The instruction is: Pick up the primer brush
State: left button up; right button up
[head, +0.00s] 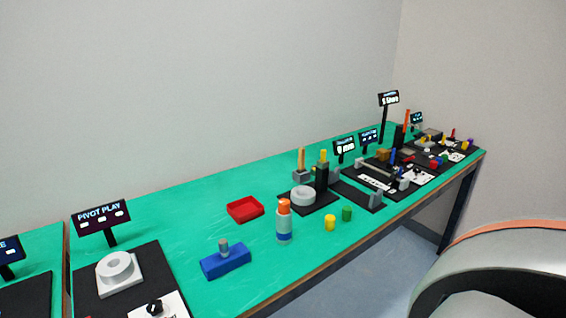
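No object is clearly recognisable as the primer brush. A slim upright orange-tan handle (301,160) stands in a small grey block (302,177) at the back of the green table; its lower end is hidden. It could be the brush, but I cannot tell. A bottle with an orange cap and blue band (284,224) stands upright nearer the front. A blue block with a grey knob (226,262) lies left of it. Neither of my grippers is in view.
A red tray (245,209) sits behind the blue block. A yellow cylinder (330,222) and a green cylinder (347,214) stand near the front edge. A white ring (303,194) is on a black plate. Crowded stations fill the far right. Green tabletop (180,215) is clear left of the tray.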

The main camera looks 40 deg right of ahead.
aim_at(302, 169)
jog(key=l+u, duration=0.2)
jog(key=l, duration=0.3)
jog(key=k+l+u, duration=0.1)
jog(key=l+u, duration=0.15)
jog(key=l, duration=0.2)
jog(key=k+l, duration=0.1)
jog(key=l, duration=0.3)
jog(key=l+u, duration=0.1)
jog(key=l, duration=0.3)
jog(key=k+l, duration=0.15)
jog(key=l, duration=0.25)
jog(key=k+l+u, duration=0.15)
jog(key=l, duration=0.6)
